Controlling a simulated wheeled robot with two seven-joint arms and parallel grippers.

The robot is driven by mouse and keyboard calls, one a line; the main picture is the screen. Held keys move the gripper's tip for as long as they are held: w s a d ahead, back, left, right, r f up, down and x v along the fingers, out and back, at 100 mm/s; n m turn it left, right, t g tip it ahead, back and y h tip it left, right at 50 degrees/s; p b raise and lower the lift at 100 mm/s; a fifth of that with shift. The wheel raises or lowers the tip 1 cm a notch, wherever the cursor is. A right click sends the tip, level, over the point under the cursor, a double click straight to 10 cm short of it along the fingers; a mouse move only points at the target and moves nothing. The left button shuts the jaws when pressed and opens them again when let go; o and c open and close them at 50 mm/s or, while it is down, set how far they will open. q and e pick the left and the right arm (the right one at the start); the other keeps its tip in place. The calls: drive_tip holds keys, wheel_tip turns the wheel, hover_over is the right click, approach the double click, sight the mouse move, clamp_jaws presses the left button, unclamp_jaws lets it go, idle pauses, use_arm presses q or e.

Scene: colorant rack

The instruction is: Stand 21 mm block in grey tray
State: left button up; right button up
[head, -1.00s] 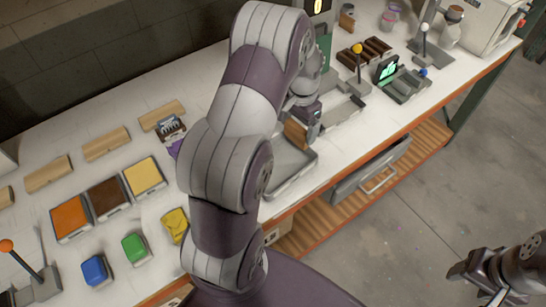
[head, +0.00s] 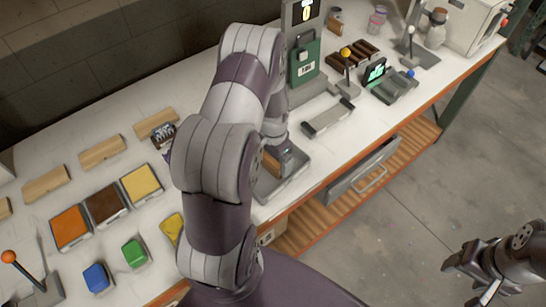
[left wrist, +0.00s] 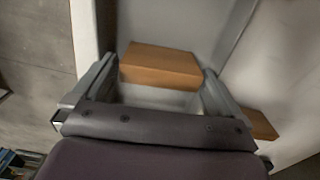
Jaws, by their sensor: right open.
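The wooden block (head: 271,161) is orange-brown and stands over the left part of the grey tray (head: 293,178), low inside its rim. Whether its base touches the tray floor cannot be told. My left gripper (head: 283,157) reaches down into the tray from the arm. In the left wrist view the block (left wrist: 161,66) lies between the two fingertips (left wrist: 160,78), which meet its sides, with pale tray surface behind. My right gripper (head: 470,282) is open and empty over the floor at lower right.
Orange, brown and yellow bins (head: 108,203) are at left, with several wooden blocks behind. The table's front edge is close to the tray.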

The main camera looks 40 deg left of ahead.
use_arm(q)
drive_tip(key=shift+w, duration=0.1)
drive_tip(key=shift+r, duration=0.55)
wheel_tip(320, 180, up, 11)
drive_tip(key=d+b, duration=0.1)
drive_tip(key=b, duration=0.1)
drive_tip(key=s+d+r+n+t, duration=0.1)
drive_tip(key=s+d+r, duration=0.1)
drive_tip(key=s+d, duration=0.7)
drive_tip(key=d+b, duration=0.1)
drive_tip(key=d, duration=0.3)
drive_tip(key=shift+n, duration=0.4)
drive_tip(key=shift+s+d+r, duration=0.15)
